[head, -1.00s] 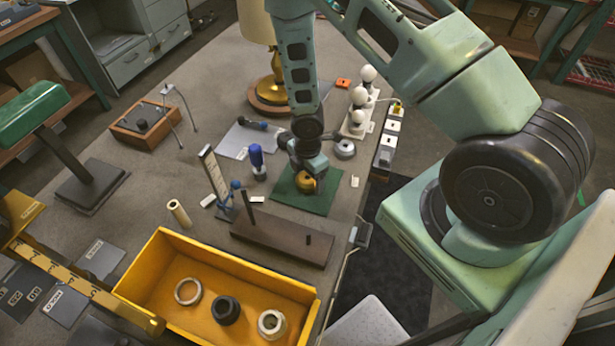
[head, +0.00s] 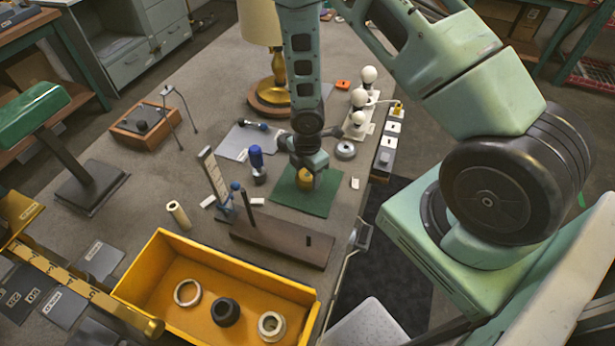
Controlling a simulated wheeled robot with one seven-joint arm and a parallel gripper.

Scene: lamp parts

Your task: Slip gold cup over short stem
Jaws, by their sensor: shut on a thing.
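The gold cup (head: 305,180) is in my gripper (head: 305,172), over the green mat (head: 318,203). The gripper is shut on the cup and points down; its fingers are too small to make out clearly. A brown wooden board (head: 275,243) lies in front of the mat, toward the yellow bin. It bears two upright dark stems: the short stem (head: 307,241) near its right end and a taller stem (head: 246,206) near its left end. The short stem stands bare, and the cup is behind it, apart from it.
A yellow bin (head: 165,262) with several rings stands at the front. A blue-handled tool (head: 257,160) and a blue-based upright gauge (head: 216,178) stand left of the mat. White bulbs (head: 359,97) and a gold lamp (head: 270,90) are behind. The table's right edge is close.

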